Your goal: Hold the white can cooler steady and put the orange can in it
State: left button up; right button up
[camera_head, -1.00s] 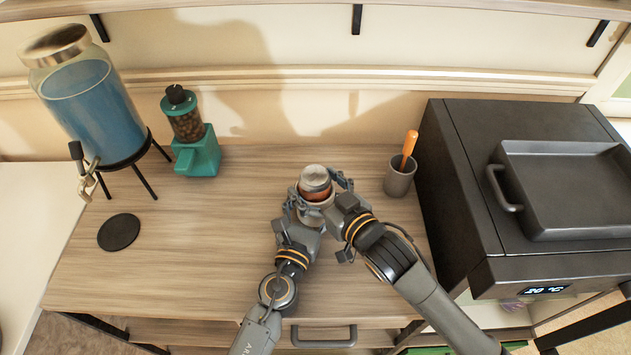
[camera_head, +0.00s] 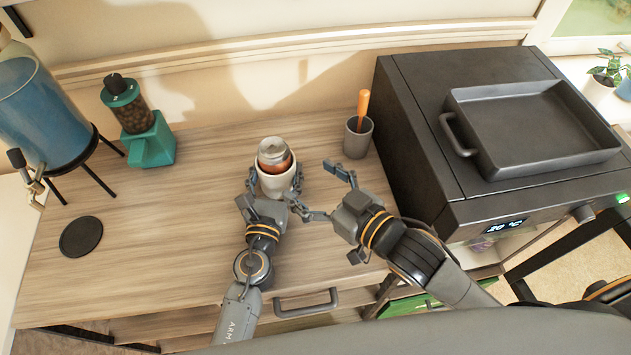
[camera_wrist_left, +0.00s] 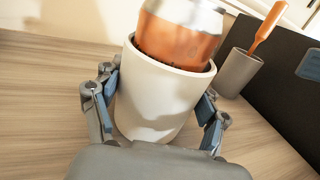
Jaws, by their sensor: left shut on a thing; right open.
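The white can cooler (camera_head: 277,186) stands upright on the wooden table, and it also shows in the left wrist view (camera_wrist_left: 157,100). The orange can (camera_head: 275,157) has its lower part inside the cooler's mouth and its upper part above the rim. In the left wrist view the can (camera_wrist_left: 182,38) looks slightly tilted. My left gripper (camera_head: 274,183) is shut around the cooler, a finger on each side. My right gripper (camera_head: 327,190) is open and empty, to the right of the cooler and apart from the can.
A grey cup (camera_head: 357,140) with an orange-handled tool stands behind my right gripper. A black oven with a tray (camera_head: 530,130) fills the right. A teal grinder (camera_head: 150,143), a blue dispenser (camera_head: 40,105) and a dark coaster (camera_head: 81,237) are at left. The table's left middle is clear.

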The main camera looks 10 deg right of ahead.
jog(key=shift+s+d+r, duration=0.1)
jog(key=shift+s+d, duration=0.15)
jog(key=shift+s, duration=0.1)
pick_arm(q)
jog(key=o, duration=1.5)
